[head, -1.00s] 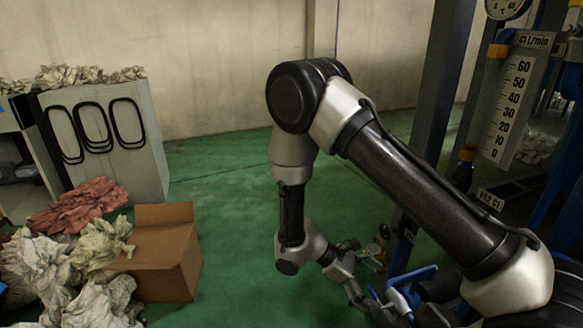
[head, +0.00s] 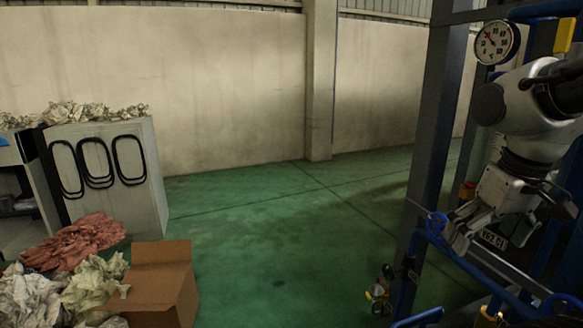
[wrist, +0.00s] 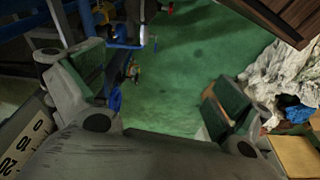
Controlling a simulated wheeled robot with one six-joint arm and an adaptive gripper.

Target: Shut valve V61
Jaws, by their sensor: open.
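No label reading V61 is legible in either view, so I cannot tell which valve it is. In the head view my gripper (head: 500,232) is at the right, beside the blue pipe frame, pointing down. A small valve with red and yellow parts (head: 380,287) sits low by the dark post, below and left of my gripper. Small brass-coloured fittings (wrist: 133,70) show beside the left finger in the wrist view.
Blue pipes (head: 480,268) and a dark post (head: 432,130) crowd the right side. A round gauge (head: 496,42) is above my gripper. A cardboard box (head: 150,290) and crumpled rags (head: 75,243) lie at the left. The green floor between is clear.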

